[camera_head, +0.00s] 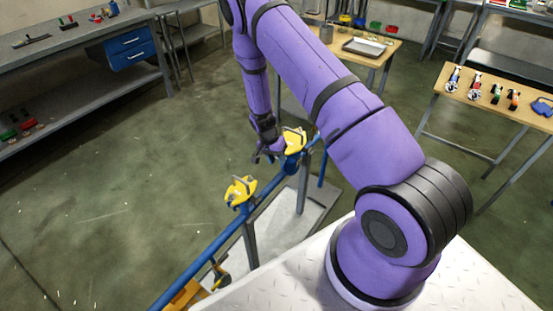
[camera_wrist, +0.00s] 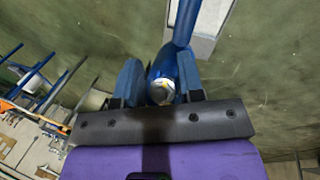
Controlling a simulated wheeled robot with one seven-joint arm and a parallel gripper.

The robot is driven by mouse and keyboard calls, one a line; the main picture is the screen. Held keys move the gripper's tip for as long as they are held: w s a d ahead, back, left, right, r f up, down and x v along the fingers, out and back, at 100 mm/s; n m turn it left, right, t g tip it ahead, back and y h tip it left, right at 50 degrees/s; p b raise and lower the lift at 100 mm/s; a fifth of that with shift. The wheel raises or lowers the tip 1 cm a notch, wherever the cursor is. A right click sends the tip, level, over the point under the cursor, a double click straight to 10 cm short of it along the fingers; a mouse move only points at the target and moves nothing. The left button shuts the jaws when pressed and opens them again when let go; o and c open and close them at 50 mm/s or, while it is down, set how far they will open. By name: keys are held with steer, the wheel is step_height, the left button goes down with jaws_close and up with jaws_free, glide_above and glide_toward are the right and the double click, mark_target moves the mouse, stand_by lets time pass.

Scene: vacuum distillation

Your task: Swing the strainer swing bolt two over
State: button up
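Two yellow-topped fittings sit on a blue pipe run in the head view: a near one (camera_head: 240,190) and a far one (camera_head: 294,139). Grey metal parts show on both yellow tops. I cannot single out swing bolt two at this size. My gripper (camera_head: 266,155) is just left of the far fitting; contact cannot be told. In the wrist view my gripper (camera_wrist: 160,82) has its two blue-grey fingers apart. Between them is a blue part (camera_wrist: 162,67) with a round pale end (camera_wrist: 162,91). The right finger is very close to it.
The blue pipe (camera_head: 195,268) runs on grey posts above a pale base plate (camera_head: 312,205). A workbench (camera_head: 75,47) with blue drawers stands at left. A wooden table with tools (camera_head: 500,97) stands at right, and another table with a tray (camera_head: 364,46) behind. Open floor lies at left.

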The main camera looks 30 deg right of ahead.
jaws_close()
steer(key=shift+d+r, duration=0.1)
steer(key=shift+w+d+r+g+y, duration=0.1)
steer(key=shift+r+g+y, duration=0.15)
steer(key=shift+y, duration=0.45)
jaws_free()
steer(key=shift+f, duration=0.1)
